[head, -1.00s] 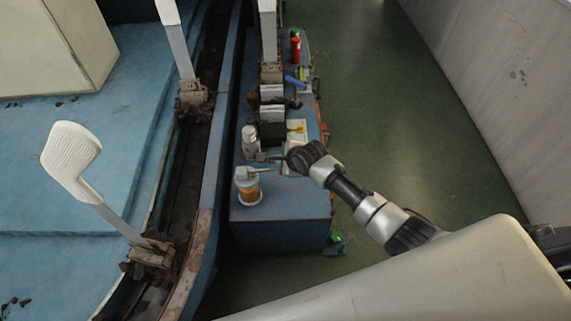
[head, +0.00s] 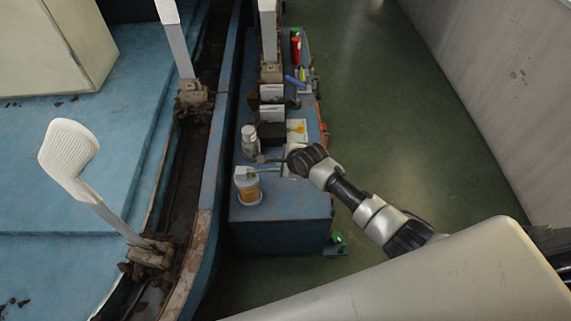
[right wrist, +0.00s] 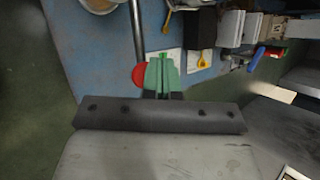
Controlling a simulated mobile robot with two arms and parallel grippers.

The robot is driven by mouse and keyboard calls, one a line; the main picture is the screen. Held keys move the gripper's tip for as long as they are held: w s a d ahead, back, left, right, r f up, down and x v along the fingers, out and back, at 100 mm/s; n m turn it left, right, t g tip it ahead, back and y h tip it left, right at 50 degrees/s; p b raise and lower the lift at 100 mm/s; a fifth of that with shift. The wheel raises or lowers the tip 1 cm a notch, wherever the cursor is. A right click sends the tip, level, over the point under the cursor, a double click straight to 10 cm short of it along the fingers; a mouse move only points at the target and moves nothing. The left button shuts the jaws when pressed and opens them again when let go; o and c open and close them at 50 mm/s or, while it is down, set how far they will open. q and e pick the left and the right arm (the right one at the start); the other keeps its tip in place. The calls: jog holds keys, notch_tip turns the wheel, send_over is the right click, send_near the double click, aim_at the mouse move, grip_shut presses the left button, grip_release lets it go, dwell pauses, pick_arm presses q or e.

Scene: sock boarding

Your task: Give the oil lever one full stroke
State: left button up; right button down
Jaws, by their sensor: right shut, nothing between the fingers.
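The oiler (head: 247,190), a small cup of amber oil with a pale top, stands near the front end of the blue bench. Its thin grey lever (head: 266,170) reaches right toward my right gripper (head: 285,161). In the right wrist view the lever is a grey rod (right wrist: 137,32) with a red round knob (right wrist: 138,75) at its end. My right gripper's green fingers (right wrist: 163,73) are shut and empty, right beside the knob and partly overlapping it. I cannot tell whether they touch. My left gripper is not in view.
The blue bench (head: 285,205) also carries a grey-lidded jar (head: 249,140), a dark box (head: 271,133), white stacks and a red bottle (head: 295,45). White sock boards (head: 70,158) stand on the rail to the left. The green floor (head: 370,90) right of the bench is clear.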

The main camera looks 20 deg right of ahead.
jog(key=shift+s+d+f+b, duration=0.15)
jog(key=shift+f+b, duration=0.3)
jog(key=shift+f, duration=0.4)
jog(key=shift+w+d+f+b, duration=0.1)
jog(key=shift+f+b, duration=0.35)
jog(key=shift+f, duration=0.35)
dwell(1.1)
jog(key=shift+r, duration=0.15)
dwell(0.4)
jog(key=shift+a+r+p, duration=0.2)
jog(key=shift+r+p, duration=1.1)
jog(key=shift+p, duration=0.25)
jog(key=shift+a+r+p, duration=0.15)
jog(key=shift+r+p, duration=1.15)
jog(key=shift+p, duration=0.2)
jog(key=r+p, duration=0.5)
jog(key=shift+a, duration=0.3)
